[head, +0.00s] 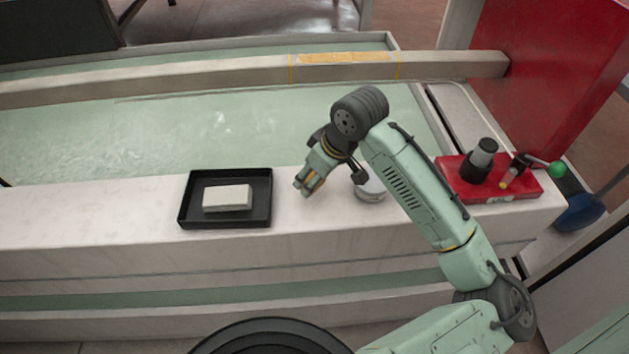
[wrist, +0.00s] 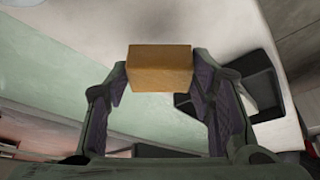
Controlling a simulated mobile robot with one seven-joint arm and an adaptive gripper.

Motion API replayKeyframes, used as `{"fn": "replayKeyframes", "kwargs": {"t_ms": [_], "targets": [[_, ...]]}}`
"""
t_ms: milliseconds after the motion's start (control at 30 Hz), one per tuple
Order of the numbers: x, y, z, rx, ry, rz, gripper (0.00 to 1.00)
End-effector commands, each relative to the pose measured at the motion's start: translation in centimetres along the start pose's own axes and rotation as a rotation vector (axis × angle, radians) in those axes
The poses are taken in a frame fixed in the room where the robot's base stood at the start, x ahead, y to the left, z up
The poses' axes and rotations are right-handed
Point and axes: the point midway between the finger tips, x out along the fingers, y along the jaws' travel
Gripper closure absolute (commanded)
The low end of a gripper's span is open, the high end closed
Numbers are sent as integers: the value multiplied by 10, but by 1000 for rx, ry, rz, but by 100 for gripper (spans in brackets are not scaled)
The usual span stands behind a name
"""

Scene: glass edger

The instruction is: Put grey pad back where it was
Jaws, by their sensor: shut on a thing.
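My gripper (head: 309,184) is shut on a tan-brown block (wrist: 159,68), held between its fingertips in the wrist view. In the head view the gripper is above the pale ledge, to the right of the black tray, and its fingers mostly hide the block. A light grey-white pad (head: 227,198) lies flat inside the shallow black tray (head: 264,212). Part of the tray also shows at the right of the wrist view (wrist: 258,88). No clearly grey pad shows in the gripper; the held block looks tan.
A round pale container (head: 370,188) stands on the ledge (head: 110,222) just right of my gripper, partly behind my arm. A red plate (head: 460,185) with black parts sits farther right. A long beam (head: 200,72) crosses behind. The ledge left of the tray is clear.

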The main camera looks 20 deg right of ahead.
Motion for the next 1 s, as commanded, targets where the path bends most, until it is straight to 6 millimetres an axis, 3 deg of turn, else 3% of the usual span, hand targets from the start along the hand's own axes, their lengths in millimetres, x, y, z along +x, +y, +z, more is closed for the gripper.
{"fn": "replayKeyframes", "kwargs": {"t_ms": [267, 667, 700, 1000], "targets": [[30, 0, 13, 1, -2, -1, 73], [36, 0, 15, 0, -1, -1, 73], [34, 0, 15, 0, -1, 0, 48], [34, 0, 15, 0, -1, 0, 31]]}}
